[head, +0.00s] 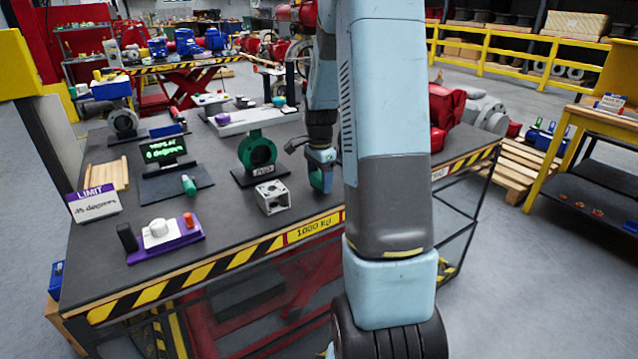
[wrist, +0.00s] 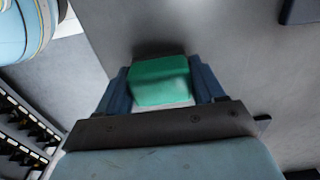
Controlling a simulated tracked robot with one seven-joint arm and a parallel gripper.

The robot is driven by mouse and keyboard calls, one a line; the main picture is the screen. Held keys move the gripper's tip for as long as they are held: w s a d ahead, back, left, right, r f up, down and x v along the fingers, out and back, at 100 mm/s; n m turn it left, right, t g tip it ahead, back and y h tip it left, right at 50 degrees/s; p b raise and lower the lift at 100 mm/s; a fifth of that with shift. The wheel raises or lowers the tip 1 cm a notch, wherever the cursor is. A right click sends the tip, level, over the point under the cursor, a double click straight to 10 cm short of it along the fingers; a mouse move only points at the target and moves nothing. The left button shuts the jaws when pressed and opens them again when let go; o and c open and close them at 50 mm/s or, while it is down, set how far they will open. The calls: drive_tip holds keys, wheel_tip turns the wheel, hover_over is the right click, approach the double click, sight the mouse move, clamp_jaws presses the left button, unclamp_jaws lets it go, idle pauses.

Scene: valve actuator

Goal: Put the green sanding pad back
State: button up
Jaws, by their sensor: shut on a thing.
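The green sanding pad (wrist: 160,81) is a green block between the two blue fingers of my gripper (wrist: 161,88) in the wrist view. The fingers are shut on its left and right sides. In the head view my gripper (head: 321,182) points down over the right part of the dark worktable (head: 235,215), to the right of a grey metal block with a round bore (head: 272,197). The pad is hardly visible there. A dark shadow lies by the pad's far edge in the wrist view; I cannot tell whether the pad touches the table.
A green ring-shaped valve body (head: 257,152) stands behind the metal block. On the left are a display (head: 165,153), a small green cylinder (head: 189,186), a purple tray (head: 190,231) with a white knob, and a LIMIT sign (head: 94,202). The front table edge is striped.

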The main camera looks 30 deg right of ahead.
drive_tip(key=shift+f, duration=0.6)
drive_tip(key=shift+f, duration=0.1)
drive_tip(key=o, duration=1.1)
